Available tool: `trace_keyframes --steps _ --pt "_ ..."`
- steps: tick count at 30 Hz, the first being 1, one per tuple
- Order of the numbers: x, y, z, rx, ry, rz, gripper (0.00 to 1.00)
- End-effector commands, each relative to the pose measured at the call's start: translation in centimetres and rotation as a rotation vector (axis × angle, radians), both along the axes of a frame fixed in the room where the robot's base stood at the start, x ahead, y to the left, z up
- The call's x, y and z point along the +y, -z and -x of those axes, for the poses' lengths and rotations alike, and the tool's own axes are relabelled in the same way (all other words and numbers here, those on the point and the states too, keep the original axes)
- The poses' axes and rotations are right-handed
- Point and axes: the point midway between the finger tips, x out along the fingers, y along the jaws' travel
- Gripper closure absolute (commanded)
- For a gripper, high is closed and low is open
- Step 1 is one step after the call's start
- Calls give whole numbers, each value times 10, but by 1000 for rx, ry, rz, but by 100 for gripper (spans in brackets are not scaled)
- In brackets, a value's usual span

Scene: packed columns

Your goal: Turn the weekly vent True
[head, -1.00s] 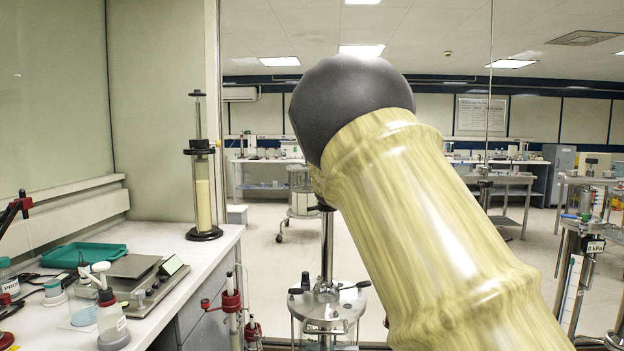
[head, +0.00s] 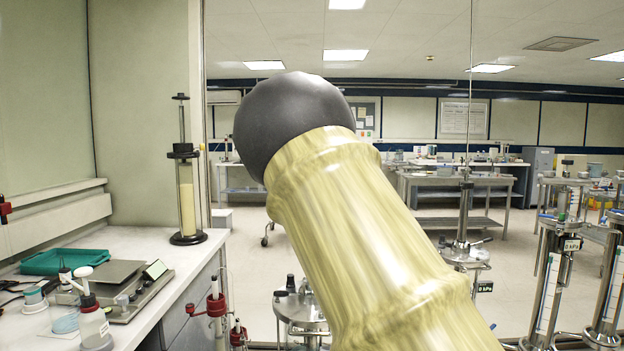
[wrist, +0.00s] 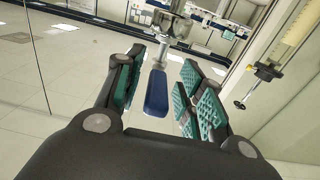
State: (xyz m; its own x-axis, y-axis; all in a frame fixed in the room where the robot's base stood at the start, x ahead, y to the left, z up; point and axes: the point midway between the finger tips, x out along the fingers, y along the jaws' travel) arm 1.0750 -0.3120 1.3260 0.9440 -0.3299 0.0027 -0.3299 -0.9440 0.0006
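My gripper (wrist: 160,92) shows in the wrist view, its two teal-padded fingers spread apart and nothing held between them. In the head view it is hidden; my arm fills the middle. Packed columns on metal stands are at the right of the head view, one near the right edge (head: 551,285), one farther back (head: 464,225). Some carry small tags reading "0 kPa" (head: 571,245). No label reading "weekly" is legible, and I cannot tell which part is the weekly vent. A blue, elongated part (wrist: 157,93) shows beyond the fingers; I cannot tell what it belongs to.
A white bench (head: 130,248) on the left holds a green tray (head: 65,261), a balance (head: 138,290), bottles (head: 95,325) and a tall column with yellowish filling (head: 187,205). A metal stand (head: 300,308) with red fittings beside it stands below centre. Open floor lies behind.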

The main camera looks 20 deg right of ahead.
Motion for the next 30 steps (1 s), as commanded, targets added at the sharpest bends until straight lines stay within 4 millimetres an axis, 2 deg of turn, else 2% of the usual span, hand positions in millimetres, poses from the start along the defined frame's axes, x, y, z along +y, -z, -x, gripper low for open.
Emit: trace_keyframes --steps 7,11,14,24,30 --pt "0 1 0 2 0 -1 61" --pt "0 -5 0 1 0 0 61" --pt "-1 -16 0 0 0 0 61" --pt "-1 -72 1 -1 0 -1 61" --pt "-1 -93 1 1 1 0 61"
